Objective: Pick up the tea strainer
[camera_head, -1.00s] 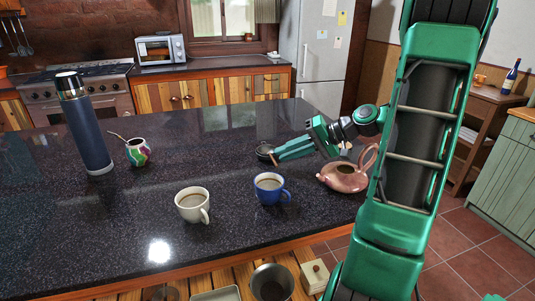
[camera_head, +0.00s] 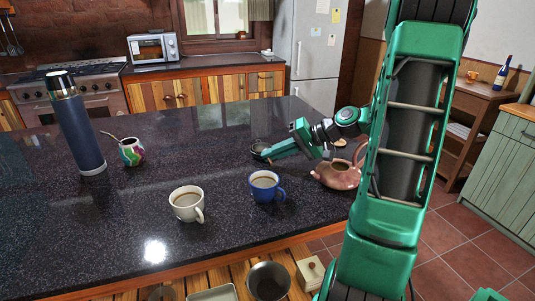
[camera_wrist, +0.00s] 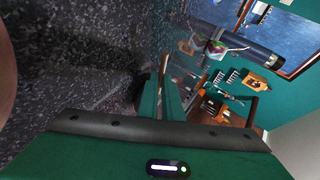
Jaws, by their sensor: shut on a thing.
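The tea strainer (camera_head: 258,147) is a small dark round thing towards the far right of the dark countertop in the head view. My gripper (camera_head: 268,155) reaches it from the right, low and near level, and its green fingers are shut on the strainer. Whether the strainer touches the counter or is just above it, I cannot tell. In the wrist view my gripper (camera_wrist: 165,90) shows its fingers close together, with a dark piece beside their tips that I cannot make out clearly.
A pink teapot (camera_head: 337,175) stands under my forearm. A blue mug (camera_head: 263,188) and a white mug (camera_head: 187,206) stand nearer the front. A tall flask (camera_head: 78,130) and a colourful gourd cup (camera_head: 131,152) stand at left. The counter's middle is clear.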

